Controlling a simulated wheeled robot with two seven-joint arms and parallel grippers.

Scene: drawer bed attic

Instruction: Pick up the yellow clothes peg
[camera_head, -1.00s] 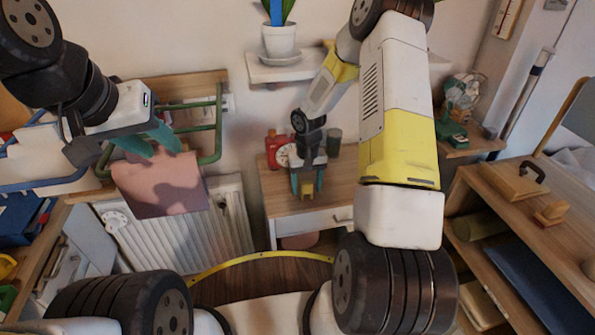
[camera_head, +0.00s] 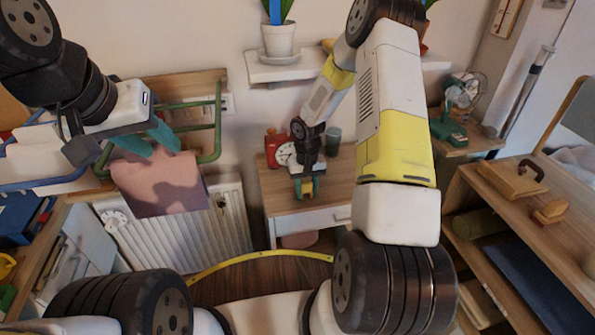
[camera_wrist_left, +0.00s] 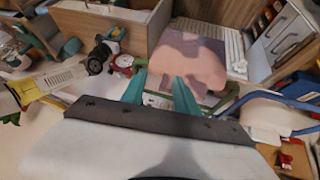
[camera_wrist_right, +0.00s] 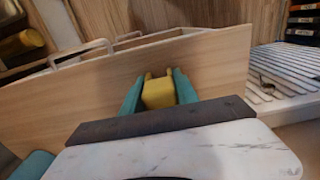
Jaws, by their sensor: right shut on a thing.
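The yellow clothes peg (camera_head: 305,187) is at the small wooden-topped desk in the middle of the head view. My right gripper (camera_head: 305,190) reaches down there and its teal fingers are closed on the peg. In the right wrist view the peg (camera_wrist_right: 158,91) sits between the two fingertips, its two prongs pointing away from me, over the wooden top. I cannot tell whether it still touches the wood. My left gripper (camera_head: 157,143) is open, its fingers apart with nothing between them, close to a pink cloth (camera_head: 163,186). I cannot tell whether they touch the cloth.
A green rail rack (camera_head: 216,128) and a white radiator (camera_head: 226,228) are at left. A shelf with a plant pot (camera_head: 279,41) hangs above.

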